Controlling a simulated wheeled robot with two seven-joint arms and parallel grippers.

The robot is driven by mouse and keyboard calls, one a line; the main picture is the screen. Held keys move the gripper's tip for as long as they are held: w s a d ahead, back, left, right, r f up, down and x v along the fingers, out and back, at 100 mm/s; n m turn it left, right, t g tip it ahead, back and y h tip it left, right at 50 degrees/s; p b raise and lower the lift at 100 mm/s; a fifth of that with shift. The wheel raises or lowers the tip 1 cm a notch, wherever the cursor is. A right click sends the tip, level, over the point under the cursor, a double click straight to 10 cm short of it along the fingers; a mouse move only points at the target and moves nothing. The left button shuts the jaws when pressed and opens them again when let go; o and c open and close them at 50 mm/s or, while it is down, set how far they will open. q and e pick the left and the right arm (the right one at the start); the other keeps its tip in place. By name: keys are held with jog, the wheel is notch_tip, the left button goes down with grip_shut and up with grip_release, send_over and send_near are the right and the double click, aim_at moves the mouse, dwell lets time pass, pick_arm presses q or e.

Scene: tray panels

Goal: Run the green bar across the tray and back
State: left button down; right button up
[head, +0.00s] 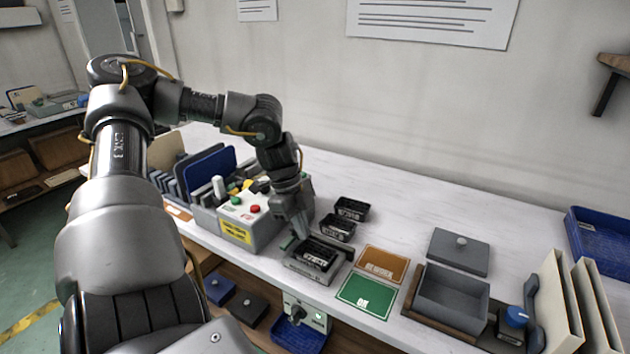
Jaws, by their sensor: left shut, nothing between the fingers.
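A small black tray (318,252) sits in a grey fixture (322,276) near the front edge of the white table. A small green piece, which looks like the green bar (288,243), shows at the left side of the fixture, partly hidden by my left gripper. My left gripper (301,232) points down just above and beside the left end of the tray. It is shut and empty; I cannot tell whether it touches the green bar. My right gripper is not in view.
Two more black trays (352,208) stand behind the fixture. A control box with buttons (240,220) is close on the left. Orange (382,264) and green (366,295) mats lie to the right, then a grey open box (452,293) and its lid (459,250).

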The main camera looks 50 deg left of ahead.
pick_arm(q)
jog(key=shift+d, duration=0.2)
jog(key=shift+r, duration=0.1)
notch_tip(320, 180, up, 7)
jog(key=p, duration=0.5)
jog(key=shift+a, duration=0.1)
dwell(0.6)
